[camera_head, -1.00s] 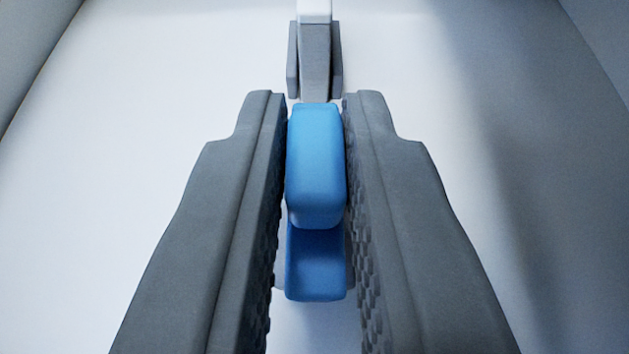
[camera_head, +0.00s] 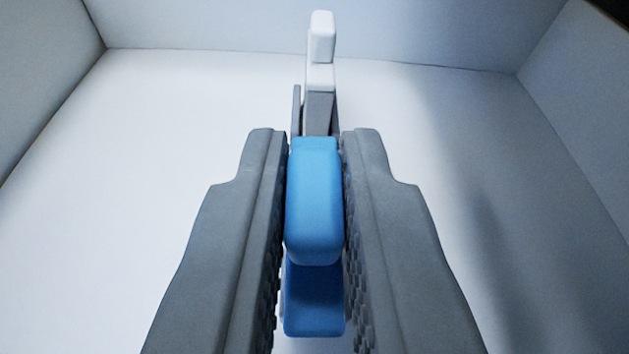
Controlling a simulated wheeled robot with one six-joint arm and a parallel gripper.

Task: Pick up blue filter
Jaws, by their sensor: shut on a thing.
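The blue filter (camera_head: 314,205) is a rounded blue block with a second, darker blue part below it. It sits between the two grey fingers of my gripper (camera_head: 314,190), near the middle of the view. Both textured finger pads lie against its sides, and the gripper is shut on it. The fingers hide its sides. Whether its lower end touches the floor of the white box cannot be told.
A white box surrounds the scene, with a bare white floor (camera_head: 180,130) and walls at the back (camera_head: 250,28), left and right. A white and grey upright piece (camera_head: 320,85) stands just beyond the filter. The floor to both sides is clear.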

